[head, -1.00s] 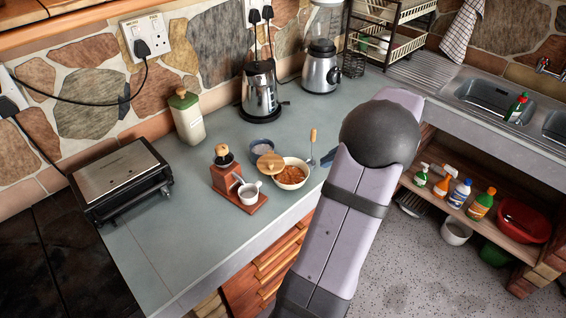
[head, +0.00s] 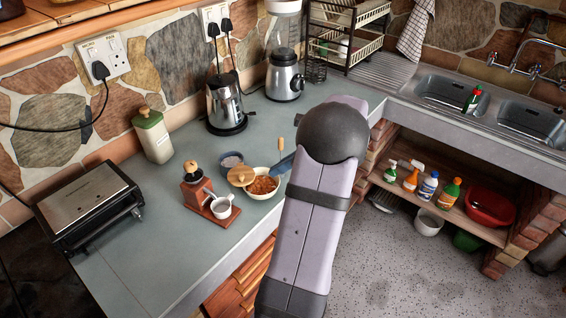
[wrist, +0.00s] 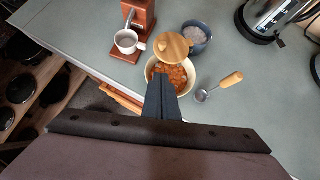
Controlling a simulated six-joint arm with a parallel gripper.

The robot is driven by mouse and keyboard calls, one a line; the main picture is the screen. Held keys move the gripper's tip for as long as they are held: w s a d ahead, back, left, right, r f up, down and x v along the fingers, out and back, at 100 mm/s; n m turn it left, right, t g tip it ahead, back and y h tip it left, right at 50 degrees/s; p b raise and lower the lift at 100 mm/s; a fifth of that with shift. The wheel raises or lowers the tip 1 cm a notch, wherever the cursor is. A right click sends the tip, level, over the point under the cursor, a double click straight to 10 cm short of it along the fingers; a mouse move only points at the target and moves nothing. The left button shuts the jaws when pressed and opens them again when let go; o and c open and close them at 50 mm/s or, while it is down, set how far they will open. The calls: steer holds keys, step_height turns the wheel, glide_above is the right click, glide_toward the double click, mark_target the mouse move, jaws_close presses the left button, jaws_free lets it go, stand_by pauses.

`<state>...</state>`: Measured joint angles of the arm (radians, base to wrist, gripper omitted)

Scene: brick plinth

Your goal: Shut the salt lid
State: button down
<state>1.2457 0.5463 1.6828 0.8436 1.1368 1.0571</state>
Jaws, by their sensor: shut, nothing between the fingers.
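The salt pot (head: 231,160) is a small blue-grey bowl of pale grains on the counter; it also shows in the wrist view (wrist: 202,44). Its round wooden lid (head: 240,176) is swung aside, leaving much of the salt uncovered. In the wrist view the lid (wrist: 172,46), with a small knob, lies partly over a cream bowl (wrist: 190,88) of orange-brown food. My gripper (wrist: 160,78) is shut and empty, its dark tips over the near side of that bowl, short of the lid. In the head view my gripper (head: 280,166) is partly hidden by my arm.
A wooden grinder (head: 195,185) with a white cup (head: 221,207) stands left of the bowls. A wooden-handled spoon (wrist: 220,87) lies to the right. A kettle (head: 226,105) and a blender (head: 285,75) stand behind. Counter between bowls and kettle is clear.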

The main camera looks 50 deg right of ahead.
mark_target(244, 179)
steer(key=p+x, duration=0.1)
steer(key=x, duration=0.5)
steer(key=shift+w+a+p, duration=0.1)
steer(key=shift+a+p, duration=0.05)
steer(key=shift+p, duration=0.2)
steer(key=shift+w+a+f+p, duration=0.1)
steer(key=shift+w+a+p, duration=0.15)
steer(key=shift+w, duration=0.35)
steer(key=shift+w+a+p, duration=0.15)
steer(key=shift+w+p, duration=0.25)
steer(key=shift+w, duration=0.15)
steer(key=shift+w+a+f+p, duration=0.1)
steer(key=shift+w+a+p, duration=0.15)
steer(key=shift+w, duration=0.35)
steer(key=shift+w+a+m+h+b, duration=0.1)
steer(key=shift+a+m+h+b, duration=0.2)
steer(key=shift+m+h, duration=0.3)
steer(key=shift+m, duration=0.4)
